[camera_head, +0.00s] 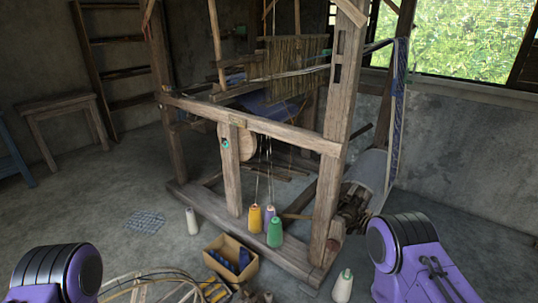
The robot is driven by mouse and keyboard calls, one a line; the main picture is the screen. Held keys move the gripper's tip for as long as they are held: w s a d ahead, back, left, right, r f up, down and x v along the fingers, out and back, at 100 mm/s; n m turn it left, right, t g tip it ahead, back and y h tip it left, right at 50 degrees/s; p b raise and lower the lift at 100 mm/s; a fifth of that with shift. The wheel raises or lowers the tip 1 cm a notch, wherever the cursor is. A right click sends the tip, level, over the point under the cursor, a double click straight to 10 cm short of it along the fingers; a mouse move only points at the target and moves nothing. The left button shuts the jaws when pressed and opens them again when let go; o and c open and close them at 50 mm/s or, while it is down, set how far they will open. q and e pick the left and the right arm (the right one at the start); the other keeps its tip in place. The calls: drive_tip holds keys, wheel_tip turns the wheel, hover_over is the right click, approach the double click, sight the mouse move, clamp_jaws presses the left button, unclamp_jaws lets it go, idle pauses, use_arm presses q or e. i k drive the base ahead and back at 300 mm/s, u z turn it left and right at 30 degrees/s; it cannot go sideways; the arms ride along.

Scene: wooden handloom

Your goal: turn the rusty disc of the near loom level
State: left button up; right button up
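The near loom is a wooden frame (270,128) standing in the middle of the camera_head view. A round brown disc (240,143) sits on it just below the front cross beam, partly hidden by an upright post. A small reddish-brown round end (333,246) shows low at the foot of the right front post. I cannot tell for certain which of the two is the rusty disc, or how either is turned. Only purple parts of my arms show, at the lower left and lower right corners. Neither of my grippers is in view.
A wooden table (58,104) stands left. The floor at left is mostly clear.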

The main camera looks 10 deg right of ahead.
sight(333, 244)
drive_tip(key=k, duration=0.5)
drive_tip(key=z, duration=0.4)
drive_tip(key=i, duration=1)
drive_tip(key=z, duration=1.55)
